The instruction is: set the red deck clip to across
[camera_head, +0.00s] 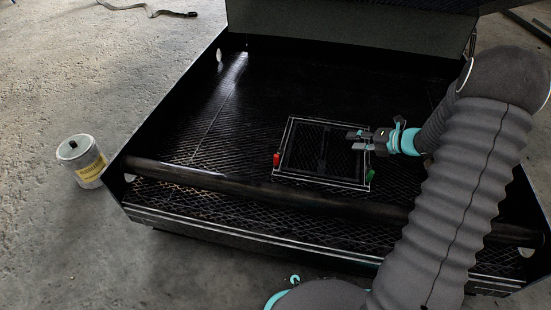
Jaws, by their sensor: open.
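The red deck clip (276,160) is a small upright red piece at the left edge of a light-outlined rectangular frame (283,151) on the dark mesh deck. Its exact orientation is too small to tell. A green clip (371,175) stands at the frame's front right corner. My gripper (352,140) reaches in from the right, its fingers pointing left over the right part of the frame. It is open with nothing between the fingers. It is apart from the red clip, to its right.
The deck (200,115) has dark side walls and a thick round bar (240,185) across its front. A labelled can (82,160) stands on the concrete floor at left. A strap (150,9) lies on the floor at the back. The deck left of the frame is clear.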

